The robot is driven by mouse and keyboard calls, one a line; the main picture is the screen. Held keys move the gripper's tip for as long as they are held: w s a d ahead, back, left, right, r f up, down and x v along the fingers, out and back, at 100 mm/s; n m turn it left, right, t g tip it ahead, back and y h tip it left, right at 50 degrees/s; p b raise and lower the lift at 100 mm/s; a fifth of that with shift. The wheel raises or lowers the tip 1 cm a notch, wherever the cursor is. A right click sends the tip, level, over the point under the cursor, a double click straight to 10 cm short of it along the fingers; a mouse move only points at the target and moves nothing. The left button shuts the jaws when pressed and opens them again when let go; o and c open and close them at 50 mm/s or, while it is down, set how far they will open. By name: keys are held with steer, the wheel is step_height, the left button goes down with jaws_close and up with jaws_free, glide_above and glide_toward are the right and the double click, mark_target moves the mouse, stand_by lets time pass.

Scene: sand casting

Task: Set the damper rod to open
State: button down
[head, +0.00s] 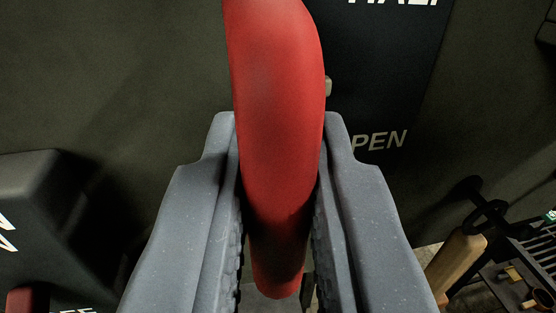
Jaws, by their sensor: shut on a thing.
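A thick red handle (277,110), which I take to be the damper rod's grip, runs from the top of the head view down between my jaws. My gripper (279,165) is shut on it, one grey finger on each side. Behind it is a dark label plate (385,60) with white lettering. The letters "PEN" show right of my right finger; the rest of that word is hidden. A cut-off word shows at the top edge. The handle hides the rod behind it, so its exact setting cannot be told.
A dark box with white letters (30,195) juts out at the left, with a small red part (27,300) below it. At the lower right are a wooden handle (455,262) on a dark tool and a dark rack (515,285). The dark green panel (120,70) fills the back.

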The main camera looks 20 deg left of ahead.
mark_target(281, 294)
steer(key=shift+w+f+b, duration=0.1)
steer(key=shift+f+b, duration=1.6)
steer(key=shift+f, duration=0.55)
steer(key=c, duration=1.5)
jaws_free()
steer(key=shift+d, duration=0.1)
steer(key=shift+s, duration=0.2)
steer(key=b+v, duration=0.5)
steer(key=v, duration=0.8)
steer(key=shift+s, duration=0.25)
